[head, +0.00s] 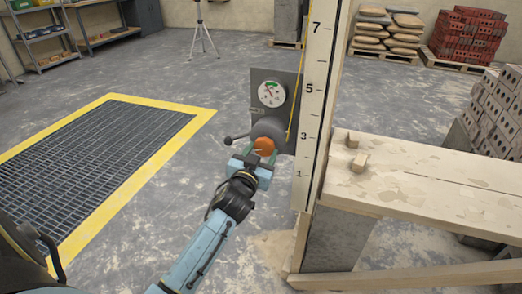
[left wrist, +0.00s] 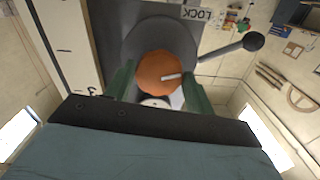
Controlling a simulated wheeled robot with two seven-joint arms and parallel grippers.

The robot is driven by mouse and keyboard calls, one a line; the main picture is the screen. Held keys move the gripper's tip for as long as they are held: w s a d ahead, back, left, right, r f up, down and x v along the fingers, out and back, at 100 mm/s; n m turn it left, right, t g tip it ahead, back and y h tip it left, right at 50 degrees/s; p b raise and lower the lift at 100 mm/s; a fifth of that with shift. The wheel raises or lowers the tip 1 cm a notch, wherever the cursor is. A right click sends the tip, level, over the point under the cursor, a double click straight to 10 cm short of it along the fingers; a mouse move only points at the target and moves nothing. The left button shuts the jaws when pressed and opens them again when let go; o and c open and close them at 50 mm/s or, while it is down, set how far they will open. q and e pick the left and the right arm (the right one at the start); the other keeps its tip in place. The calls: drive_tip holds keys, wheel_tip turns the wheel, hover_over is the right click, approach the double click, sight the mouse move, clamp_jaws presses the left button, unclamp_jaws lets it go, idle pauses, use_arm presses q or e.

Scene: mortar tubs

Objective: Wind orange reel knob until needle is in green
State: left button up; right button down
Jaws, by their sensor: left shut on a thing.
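The orange reel knob (head: 264,146) sits on the front of the grey reel housing (head: 270,129), below a round white gauge (head: 272,94) with a green band at its top. The needle is small; I cannot tell for sure where it points. My left gripper (head: 257,158) is shut on the knob. In the left wrist view the orange knob (left wrist: 160,73), with a white mark on it, is between the green fingers of the left gripper (left wrist: 154,85). A dark lever (head: 236,139) with a ball end sticks out to the left. My right gripper is not in view.
A numbered wooden post (head: 315,100) stands right beside the reel's plate. A yellow-edged floor grate (head: 100,150) lies left. A yellow line (head: 297,75) runs up from the reel.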

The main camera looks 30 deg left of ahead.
use_arm(q)
drive_tip(key=m+p, duration=0.2)
drive_tip(key=m, duration=0.3)
drive_tip(key=shift+m+p, duration=0.3)
drive_tip(key=shift+a+m+p, duration=0.1)
drive_tip(key=shift+m+p, duration=0.4)
drive_tip(key=shift+m, duration=1.5)
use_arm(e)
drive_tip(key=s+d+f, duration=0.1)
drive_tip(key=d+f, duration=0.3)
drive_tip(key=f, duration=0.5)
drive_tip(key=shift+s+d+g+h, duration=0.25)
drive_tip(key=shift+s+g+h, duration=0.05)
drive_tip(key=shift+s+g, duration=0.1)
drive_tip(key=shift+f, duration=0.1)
use_arm(q)
drive_tip(key=o, duration=1)
drive_tip(key=shift+s, duration=0.15)
